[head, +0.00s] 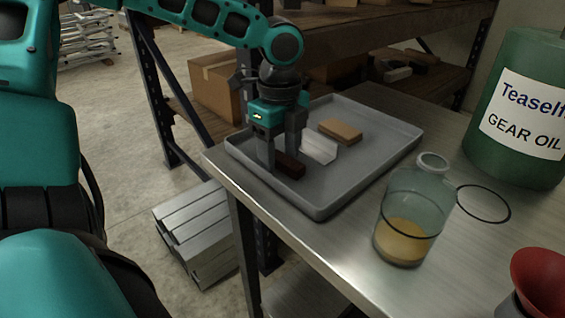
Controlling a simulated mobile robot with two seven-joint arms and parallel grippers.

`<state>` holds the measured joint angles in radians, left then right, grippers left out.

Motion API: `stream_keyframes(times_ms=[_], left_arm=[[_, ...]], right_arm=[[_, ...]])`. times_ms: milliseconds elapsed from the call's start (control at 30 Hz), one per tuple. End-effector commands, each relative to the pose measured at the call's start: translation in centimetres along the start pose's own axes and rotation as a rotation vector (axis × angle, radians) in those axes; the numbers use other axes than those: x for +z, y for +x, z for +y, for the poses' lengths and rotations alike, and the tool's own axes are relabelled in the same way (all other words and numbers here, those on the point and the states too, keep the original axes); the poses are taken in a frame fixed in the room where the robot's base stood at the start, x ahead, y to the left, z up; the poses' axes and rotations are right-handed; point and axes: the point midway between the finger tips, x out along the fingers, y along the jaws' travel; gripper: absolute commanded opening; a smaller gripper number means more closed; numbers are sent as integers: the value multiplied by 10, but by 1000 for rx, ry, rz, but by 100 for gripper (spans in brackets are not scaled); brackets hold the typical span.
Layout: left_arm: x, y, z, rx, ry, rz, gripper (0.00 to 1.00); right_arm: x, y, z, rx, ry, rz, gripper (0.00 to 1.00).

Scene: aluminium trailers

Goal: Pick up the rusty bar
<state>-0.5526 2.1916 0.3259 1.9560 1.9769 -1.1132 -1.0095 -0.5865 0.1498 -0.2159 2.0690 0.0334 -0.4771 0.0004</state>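The rusty bar (290,167) is a short dark brown block. It is low in the grey tray (320,211), near the tray's left side. My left gripper (280,161) points down over the tray with its two fingers apart. The fingertips are down at the bar, one at its left end and the other behind it. I cannot tell whether they touch it. The near finger hides part of the bar's left end. My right gripper is not in view.
In the tray, a silvery angled metal piece (319,149) and a tan block (340,130) lie close to the bar. A glass jar (408,240) of yellow liquid, a black ring (484,220), a red funnel-like object (540,283) and a green gear-oil drum (520,165) stand right.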

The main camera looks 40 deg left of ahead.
Motion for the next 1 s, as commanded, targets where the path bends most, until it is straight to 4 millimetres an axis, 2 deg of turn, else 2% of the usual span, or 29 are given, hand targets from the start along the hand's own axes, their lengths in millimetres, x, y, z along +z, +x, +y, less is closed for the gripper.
stream_keyframes(times_ms=[67,600,1000], left_arm=[[0,0,0,0,0,0,51],[0,0,0,0,0,0,0],[0,-2,0,-2,0,0,0]], right_arm=[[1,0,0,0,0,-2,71],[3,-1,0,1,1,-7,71],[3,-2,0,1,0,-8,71]])
